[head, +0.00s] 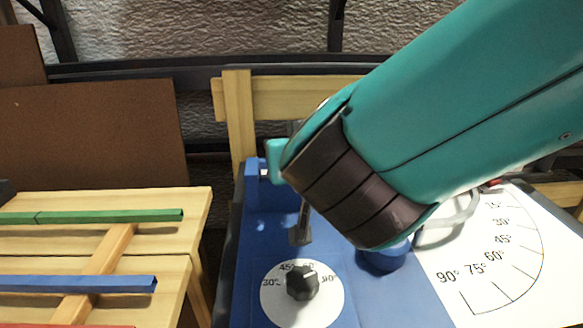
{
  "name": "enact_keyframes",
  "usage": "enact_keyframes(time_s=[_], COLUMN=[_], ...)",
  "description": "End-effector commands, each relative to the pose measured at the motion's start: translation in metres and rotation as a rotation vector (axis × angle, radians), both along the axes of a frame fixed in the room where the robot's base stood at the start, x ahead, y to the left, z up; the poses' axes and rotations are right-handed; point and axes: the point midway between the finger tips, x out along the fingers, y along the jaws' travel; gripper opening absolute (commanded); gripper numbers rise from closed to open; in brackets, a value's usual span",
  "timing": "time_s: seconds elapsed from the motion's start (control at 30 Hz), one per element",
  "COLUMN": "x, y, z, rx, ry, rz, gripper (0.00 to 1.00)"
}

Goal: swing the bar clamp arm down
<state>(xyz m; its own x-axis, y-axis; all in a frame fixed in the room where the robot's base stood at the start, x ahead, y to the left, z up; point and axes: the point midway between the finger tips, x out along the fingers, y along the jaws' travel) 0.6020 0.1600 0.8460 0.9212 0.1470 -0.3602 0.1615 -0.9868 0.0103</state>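A blue bending fixture (262,225) stands on the bench at centre. A slim grey metal piece (301,228) with a wider lower end hangs just above the blue surface, behind the dial. Its top is hidden behind my arm, so I cannot tell for sure whether it is the bar clamp arm. A pale grey curved handle (452,222) shows right of my arm's dark joint. A blue round post (383,258) is partly covered by that joint. My teal arm crosses from the upper right, and my gripper is hidden behind it.
A white dial with a black knob (302,282) is at front centre. A white angle chart (500,255) lies at right. Green (100,216) and blue (80,284) laths lie on a wooden rack (185,235) at left. Brown boards (90,135) lean behind.

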Motion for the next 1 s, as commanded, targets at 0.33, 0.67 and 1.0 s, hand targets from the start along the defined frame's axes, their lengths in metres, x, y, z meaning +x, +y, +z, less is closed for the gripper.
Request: enact_keyframes(time_s=[0.33, 0.67, 1.0], x=[-0.0002, -0.0001, -0.0023], y=[-0.0020, -0.0020, -0.0007], z=[-0.0022, -0.0019, -0.0007], rx=[-0.005, -0.005, -0.001], ry=[-0.029, -0.029, -0.030], rz=[-0.006, -0.006, -0.002], gripper=[0.03, 0.45, 0.52])
